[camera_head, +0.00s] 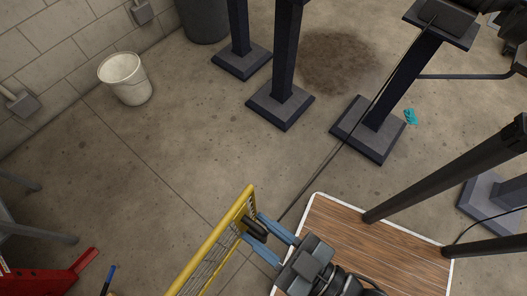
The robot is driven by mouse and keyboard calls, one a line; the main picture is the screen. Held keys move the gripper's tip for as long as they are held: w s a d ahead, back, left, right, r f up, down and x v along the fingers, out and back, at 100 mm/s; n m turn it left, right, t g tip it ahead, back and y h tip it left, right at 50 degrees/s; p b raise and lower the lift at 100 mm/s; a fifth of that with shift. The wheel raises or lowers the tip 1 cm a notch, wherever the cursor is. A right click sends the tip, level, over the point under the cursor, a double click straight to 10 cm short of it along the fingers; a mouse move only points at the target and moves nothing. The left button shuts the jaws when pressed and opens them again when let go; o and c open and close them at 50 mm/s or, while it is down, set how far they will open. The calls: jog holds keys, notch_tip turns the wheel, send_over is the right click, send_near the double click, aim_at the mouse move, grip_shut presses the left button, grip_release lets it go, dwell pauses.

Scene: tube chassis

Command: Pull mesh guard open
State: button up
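The mesh guard (213,255) has a yellow frame with grey wire mesh and rises from the bottom edge, left of centre. A black handle (256,229) sits at its upper right end. My gripper (250,227) has two blue fingers that reach in from the right, one on each side of the handle. The fingers stand wide apart, and the handle looks narrower than the space between them. I cannot tell whether either finger touches it. The lower part of the guard is cut off by the picture edge.
A wood-topped surface with a white edge (330,203) lies right of the guard. Dark pedestals (284,103) stand farther back. A white bucket (124,77) is near the block wall. A red object (55,279) is at lower left. The floor left of the guard is mostly clear.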

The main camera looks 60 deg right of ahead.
jog(key=b+v, duration=0.1)
jog(key=v, duration=0.7)
jog(key=shift+b, duration=0.35)
jog(key=shift+w+d, duration=0.1)
jog(key=w+d+r+n+g+y, duration=0.1)
jog(key=d+r+y, duration=0.1)
jog(key=d, duration=0.4)
jog(key=w+d+r+n+g+y, duration=0.1)
jog(key=d+r+y, duration=0.1)
jog(key=d+r, duration=0.3)
jog(key=shift+w+d+n+g, duration=0.3)
jog(key=shift+w+d+g, duration=0.1)
jog(key=shift+d, duration=0.45)
